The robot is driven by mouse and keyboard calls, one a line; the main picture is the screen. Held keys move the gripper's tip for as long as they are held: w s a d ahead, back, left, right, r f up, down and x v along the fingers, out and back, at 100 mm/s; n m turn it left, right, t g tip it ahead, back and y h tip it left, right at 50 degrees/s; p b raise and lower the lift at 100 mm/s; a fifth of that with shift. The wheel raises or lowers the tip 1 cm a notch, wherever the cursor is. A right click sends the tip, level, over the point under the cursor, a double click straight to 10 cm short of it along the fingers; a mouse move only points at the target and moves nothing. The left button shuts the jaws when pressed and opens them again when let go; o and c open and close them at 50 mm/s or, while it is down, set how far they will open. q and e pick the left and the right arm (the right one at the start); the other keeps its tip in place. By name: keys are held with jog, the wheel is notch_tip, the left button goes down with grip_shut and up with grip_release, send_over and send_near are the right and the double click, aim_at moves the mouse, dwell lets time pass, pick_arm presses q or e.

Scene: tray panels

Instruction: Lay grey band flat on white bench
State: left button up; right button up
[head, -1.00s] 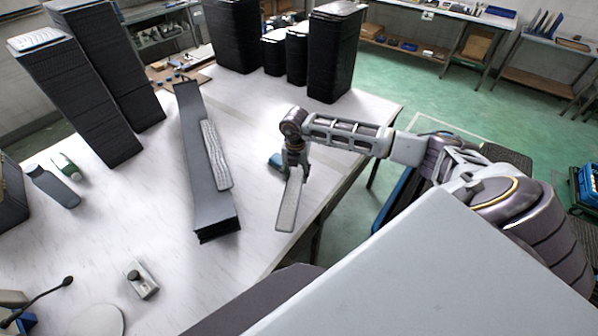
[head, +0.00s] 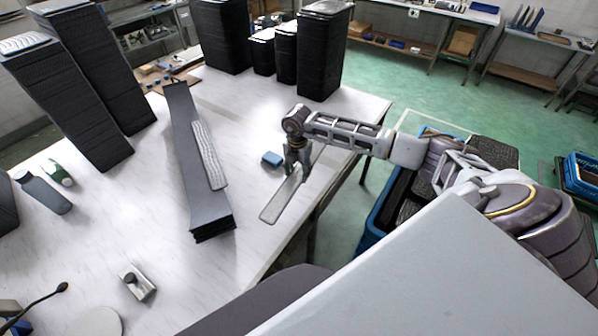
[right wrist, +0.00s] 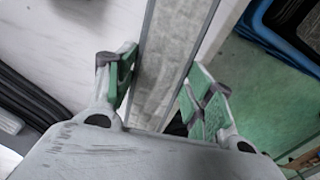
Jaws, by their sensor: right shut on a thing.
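My right gripper (head: 298,168) is shut on a long, flat grey band (head: 281,198) near the right edge of the white bench (head: 120,215). The band slants from upper right to lower left in the head view, its near end over the bench top. I cannot tell whether it touches the surface. In the right wrist view the grey band (right wrist: 174,65) runs between the green-padded fingers of my right gripper (right wrist: 163,92), with the bench to its left and green floor to its right. My left gripper is not in view.
A dark stack of long panels (head: 190,165) with another grey strip (head: 209,155) on top lies left of the gripper. A small blue block (head: 272,159) sits close by. Tall black stacks (head: 322,55) stand at the back.

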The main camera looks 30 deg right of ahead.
aim_at(297, 182)
jog(key=shift+w+a+m, duration=0.1)
jog(key=shift+m, duration=0.6)
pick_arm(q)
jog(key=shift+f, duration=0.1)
pick_arm(e)
jog(key=shift+f, duration=0.15)
jog(key=shift+f+b, duration=2.25)
jog(key=shift+f, duration=0.85)
jog(key=shift+f+b, duration=0.4)
jog(key=shift+f, duration=0.45)
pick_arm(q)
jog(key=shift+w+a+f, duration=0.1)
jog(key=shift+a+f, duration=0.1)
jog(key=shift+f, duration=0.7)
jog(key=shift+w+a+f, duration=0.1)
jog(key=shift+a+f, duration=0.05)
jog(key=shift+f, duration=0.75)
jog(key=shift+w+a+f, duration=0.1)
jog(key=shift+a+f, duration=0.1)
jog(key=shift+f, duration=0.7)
pick_arm(e)
jog(key=shift+f, duration=0.1)
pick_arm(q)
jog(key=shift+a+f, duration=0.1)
pick_arm(e)
jog(key=shift+f, duration=0.2)
